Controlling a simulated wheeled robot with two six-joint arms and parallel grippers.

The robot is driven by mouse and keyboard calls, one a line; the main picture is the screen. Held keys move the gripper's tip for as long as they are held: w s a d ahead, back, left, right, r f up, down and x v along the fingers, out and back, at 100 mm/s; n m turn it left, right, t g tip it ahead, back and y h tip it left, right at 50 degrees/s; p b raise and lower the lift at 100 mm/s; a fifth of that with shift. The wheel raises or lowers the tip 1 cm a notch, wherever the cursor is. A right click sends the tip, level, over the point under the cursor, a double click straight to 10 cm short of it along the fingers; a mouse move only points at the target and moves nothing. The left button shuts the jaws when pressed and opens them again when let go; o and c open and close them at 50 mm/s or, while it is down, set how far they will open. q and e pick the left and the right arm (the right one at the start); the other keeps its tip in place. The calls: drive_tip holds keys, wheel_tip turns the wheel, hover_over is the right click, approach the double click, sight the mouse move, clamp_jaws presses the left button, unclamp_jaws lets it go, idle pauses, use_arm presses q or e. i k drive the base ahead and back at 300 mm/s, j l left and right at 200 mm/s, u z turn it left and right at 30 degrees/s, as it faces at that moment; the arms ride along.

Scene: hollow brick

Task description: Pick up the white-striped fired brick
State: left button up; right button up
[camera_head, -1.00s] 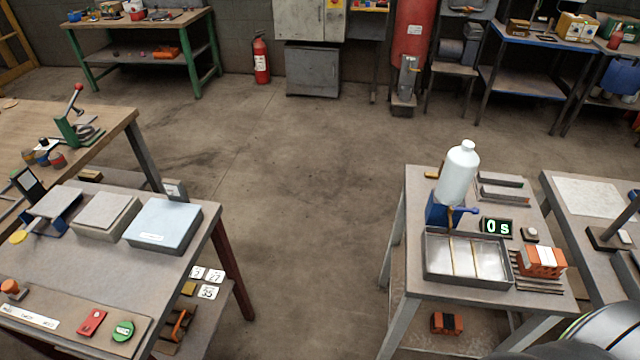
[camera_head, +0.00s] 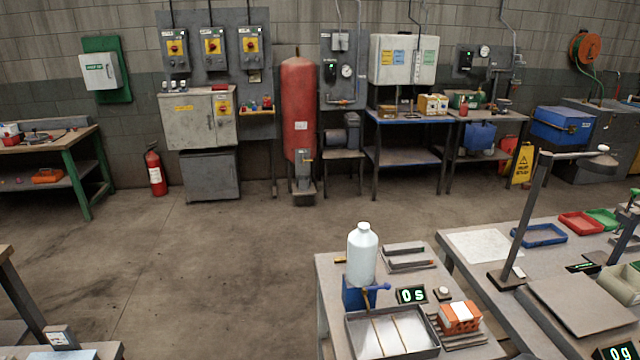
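The white-striped fired brick (camera_head: 460,317) is orange with a white band across it. It lies at the right side of the small table (camera_head: 330,284), on a stack of thin grey strips (camera_head: 462,340), beside a metal tray. Neither of my grippers shows in the head view.
On the same table stand a white bottle (camera_head: 362,256) on a blue stand (camera_head: 361,292), a metal tray (camera_head: 392,335), a timer reading 0 s (camera_head: 411,295) and grey channels (camera_head: 405,257). A bench with a tall lamp-like post (camera_head: 532,215) is at right. Open floor (camera_head: 230,265) lies left.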

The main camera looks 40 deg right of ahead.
sight(463, 317)
drive_tip(key=z, duration=0.4)
drive_tip(key=k+z, duration=0.1)
drive_tip(key=z, duration=0.35)
drive_tip(key=l+z, duration=0.1)
drive_tip(key=z, duration=0.7)
drive_tip(key=l+z, duration=0.15)
drive_tip(key=z, duration=0.3)
drive_tip(key=i+l+u, duration=0.1)
drive_tip(key=l, duration=0.25)
drive_tip(key=i+l, duration=0.1)
drive_tip(key=l, duration=0.3)
drive_tip(key=i+l+u, duration=0.15)
drive_tip(key=l, duration=0.6)
drive_tip(key=i+u, duration=0.05)
